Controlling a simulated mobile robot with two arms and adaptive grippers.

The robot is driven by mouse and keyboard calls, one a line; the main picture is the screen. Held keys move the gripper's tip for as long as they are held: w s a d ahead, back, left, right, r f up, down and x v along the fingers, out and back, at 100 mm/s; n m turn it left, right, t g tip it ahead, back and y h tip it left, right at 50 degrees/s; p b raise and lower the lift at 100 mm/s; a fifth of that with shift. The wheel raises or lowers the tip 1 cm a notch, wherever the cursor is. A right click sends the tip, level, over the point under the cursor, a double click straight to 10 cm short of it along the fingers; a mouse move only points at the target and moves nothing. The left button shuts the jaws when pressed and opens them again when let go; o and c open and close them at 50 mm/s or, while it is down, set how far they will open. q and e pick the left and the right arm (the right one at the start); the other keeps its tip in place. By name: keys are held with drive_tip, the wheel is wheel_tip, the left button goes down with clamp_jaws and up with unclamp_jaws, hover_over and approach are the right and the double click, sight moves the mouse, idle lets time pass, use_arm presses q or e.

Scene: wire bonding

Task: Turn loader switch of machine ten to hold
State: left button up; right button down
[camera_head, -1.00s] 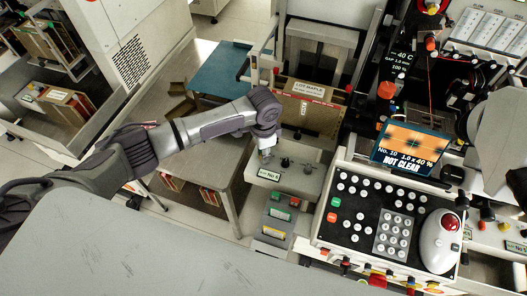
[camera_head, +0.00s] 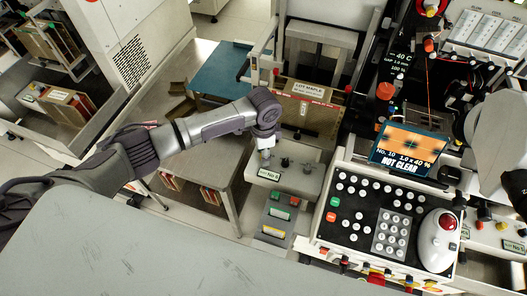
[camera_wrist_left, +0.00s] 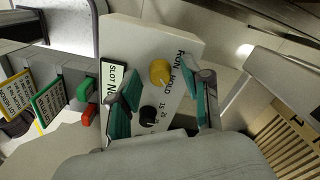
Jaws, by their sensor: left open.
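The loader box (camera_head: 311,184) is a pale control box left of the machine's keypad panel. In the left wrist view, the box (camera_wrist_left: 140,38) carries a yellow knob (camera_wrist_left: 160,71) by the words RUN and HOLD. A black knob (camera_wrist_left: 149,113) with numbers sits closer to the gripper. Which word the yellow knob points to is unclear. My left gripper (camera_wrist_left: 164,100) is open and empty, its teal fingers either side of the black knob in the picture, with the yellow knob just beyond. In the head view, my left gripper (camera_head: 265,156) hangs over the box's left end. My right gripper is not in view.
The machine's screen (camera_head: 409,150) reads No. 10 and NOT CLEAR. The keypad panel (camera_head: 350,218) and a white trackball mouse (camera_head: 437,243) lie right of the box. A box with green and red buttons (camera_head: 279,214) stands below. A carton (camera_head: 308,92) is behind.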

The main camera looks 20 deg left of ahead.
use_arm(q)
wheel_tip(320, 180, up, 12)
idle(0.5)
idle(0.3)
